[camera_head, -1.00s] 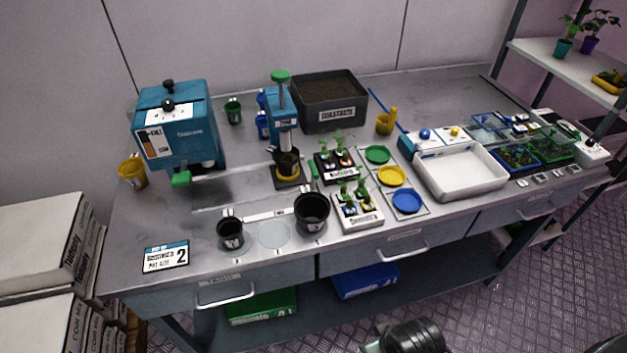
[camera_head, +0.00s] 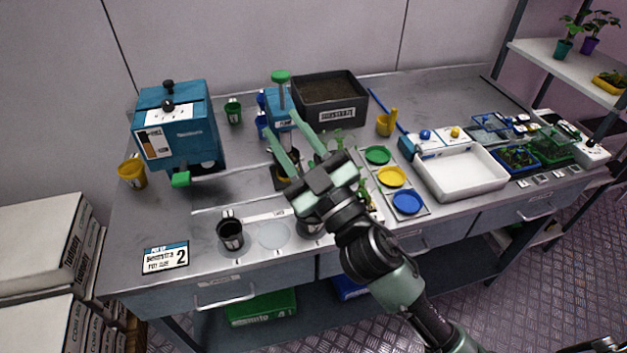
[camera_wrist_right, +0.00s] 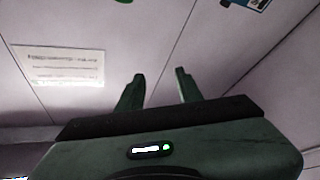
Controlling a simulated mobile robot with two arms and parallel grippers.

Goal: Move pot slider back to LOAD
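The blue press (camera_head: 276,118) with a green knob stands at the back middle of the bench. Under it, a black pot (camera_head: 291,158) sits on a dark base with a yellow ring, which looks like the pot slider; my right gripper hides much of it. I cannot read a LOAD mark. My right gripper (camera_head: 281,124) reaches in from the lower right, its green fingers spread and empty in front of the press. In the right wrist view its fingers (camera_wrist_right: 160,78) are apart with nothing between them. My left gripper is not in view.
A blue dispenser (camera_head: 178,130) with a green handle stands left. A black pot (camera_head: 231,236) is at the front, with another partly hidden under my arm. A substrate bin (camera_head: 329,92) is behind; coloured discs (camera_head: 392,177) and a white tray (camera_head: 460,172) lie right.

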